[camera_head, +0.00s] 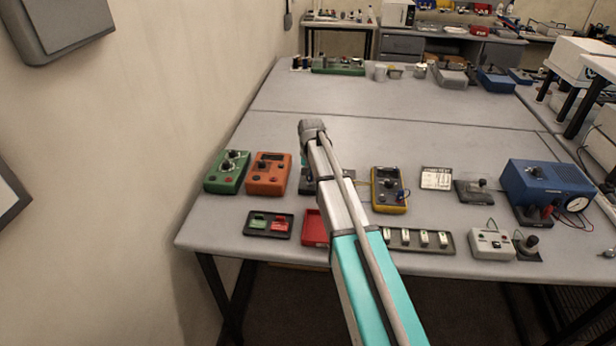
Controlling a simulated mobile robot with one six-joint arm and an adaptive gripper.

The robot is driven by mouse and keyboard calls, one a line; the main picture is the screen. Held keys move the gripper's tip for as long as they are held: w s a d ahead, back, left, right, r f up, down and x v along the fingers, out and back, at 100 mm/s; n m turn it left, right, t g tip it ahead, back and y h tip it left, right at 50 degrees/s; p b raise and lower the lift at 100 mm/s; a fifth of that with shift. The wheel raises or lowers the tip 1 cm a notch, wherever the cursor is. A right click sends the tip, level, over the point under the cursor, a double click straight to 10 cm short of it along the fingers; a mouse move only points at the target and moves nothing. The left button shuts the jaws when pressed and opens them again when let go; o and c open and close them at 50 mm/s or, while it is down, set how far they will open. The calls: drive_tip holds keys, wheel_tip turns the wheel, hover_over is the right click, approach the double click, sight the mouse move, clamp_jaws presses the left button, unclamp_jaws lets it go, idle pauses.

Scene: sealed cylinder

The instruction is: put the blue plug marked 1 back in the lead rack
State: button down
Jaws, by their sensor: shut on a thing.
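My arm reaches up from the bottom edge over the near bench, and its grey joint is the farthest part that shows. My gripper is not visible, so what it holds cannot be seen. I cannot make out a blue plug marked 1. No thing here can be surely told as the lead rack. A dark tray (458,250) with several pale upright pieces lies near the front edge, partly behind my arm. Another dark tray (248,231) at the left holds a green and a red piece.
On the bench (400,135) stand a green box (226,181), an orange meter (262,185), a yellow-edged meter (376,205), a blue unit (530,175) with a dial and leads, and a white box (481,246). A red tray (309,238) is partly hidden by my arm. The bench's middle is clear.

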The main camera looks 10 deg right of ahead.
drive_tip(key=shift+f+b, duration=0.6)
drive_tip(key=shift+f, duration=0.05)
drive_tip(key=shift+c, duration=2)
unclamp_jaws()
drive_tip(key=shift+s, duration=0.1)
